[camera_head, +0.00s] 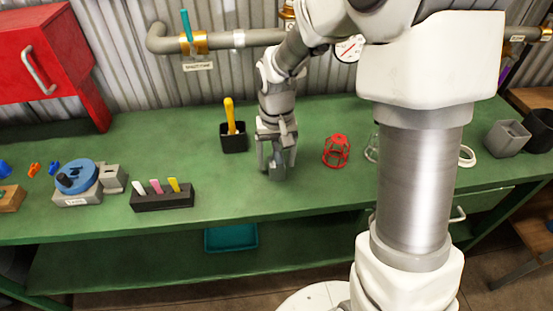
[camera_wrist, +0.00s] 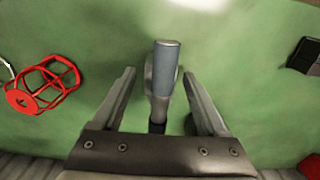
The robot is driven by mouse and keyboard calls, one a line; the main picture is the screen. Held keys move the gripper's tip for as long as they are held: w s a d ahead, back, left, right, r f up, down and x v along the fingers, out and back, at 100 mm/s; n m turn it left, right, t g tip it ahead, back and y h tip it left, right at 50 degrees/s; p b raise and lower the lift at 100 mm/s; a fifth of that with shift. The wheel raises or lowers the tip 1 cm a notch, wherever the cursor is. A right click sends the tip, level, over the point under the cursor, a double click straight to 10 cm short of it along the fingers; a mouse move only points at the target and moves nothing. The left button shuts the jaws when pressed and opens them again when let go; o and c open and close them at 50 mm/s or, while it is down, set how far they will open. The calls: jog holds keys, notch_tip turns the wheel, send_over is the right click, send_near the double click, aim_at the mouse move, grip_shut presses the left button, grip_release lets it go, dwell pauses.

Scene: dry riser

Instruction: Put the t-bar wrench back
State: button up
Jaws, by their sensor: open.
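My gripper (camera_head: 277,164) points down low over the green bench, with its fingers apart. In the wrist view a blue-grey, rounded bar (camera_wrist: 166,70) stands between the open fingers (camera_wrist: 158,76), with a gap on both sides. In the head view a small grey piece (camera_head: 278,172) shows between the fingertips. It may be the t-bar wrench, but its full shape is hidden by the gripper. A black square pot (camera_head: 234,143) with a yellow-handled tool (camera_head: 229,115) in it stands behind and left of my gripper.
A red wire cage (camera_head: 336,151) stands right of my gripper; it also shows in the wrist view (camera_wrist: 42,86). A black rack (camera_head: 163,201) with coloured tags and a blue-topped device (camera_head: 77,178) are at left. A pipe (camera_head: 262,38) runs along the wall.

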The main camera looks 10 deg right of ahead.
notch_tip(320, 180, up, 12)
jog(key=shift+f+p, duration=0.25)
jog(key=shift+p, duration=0.95)
jog(key=s+d+r+t, duration=0.2)
jog(key=s+d+r, duration=0.1)
jog(key=s, duration=0.6)
jog(key=s+d+r+t, duration=0.3)
jog(key=s+r, duration=0.3)
jog(key=s, duration=0.3)
jog(key=shift+d+r+t, duration=0.3)
jog(key=shift+d, duration=0.2)
notch_tip(320, 180, up, 9)
jog(key=p, duration=0.9)
jog(key=shift+r, duration=0.2)
